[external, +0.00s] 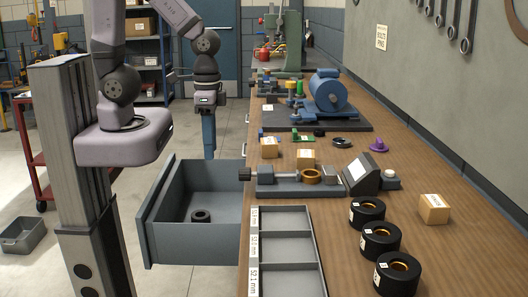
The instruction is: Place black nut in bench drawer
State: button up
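A black ring-shaped piece (201,216) that looks like a nut lies flat on the floor of the open bench drawer (163,232). The drawer is pulled out to the left of the bench. My gripper (209,156) points straight down beyond the drawer, to the left of the bench edge, above and apart from the black piece. Its blue fingers look close together from this side, and any gap between them does not show. I see nothing held in it. A small dark piece (319,131) and a black open ring (341,142) lie on the bench.
The wooden bench (450,240) carries a grey divided tray (285,206), a fixture with a brass ring (312,176), several black rings with brass-coloured insides (397,273), small boxes (434,208) and a blue motor (335,93). The drawer floor around the black piece is clear.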

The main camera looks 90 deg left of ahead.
jog(key=w+a+r+n+t, duration=0.1)
jog(key=w+a, duration=0.3)
jog(key=w, duration=0.5)
jog(key=n+t+y+b, duration=0.2)
jog(key=n+t, duration=0.1)
send_near(317, 130)
jog(key=shift+w+p+x, duration=0.15)
jog(key=shift+p+x, duration=0.65)
jog(key=shift+x, duration=1.3)
jog(key=shift+w+p+x, duration=0.2)
jog(key=shift+p+x, duration=0.55)
jog(key=shift+x, duration=1.3)
jog(key=shift+r, duration=0.1)
grip_shut()
jog(key=shift+r, duration=0.1)
notch_tip(317, 130, up, 10)
jog(key=b, duration=0.2)
jog(key=shift+b, duration=0.4)
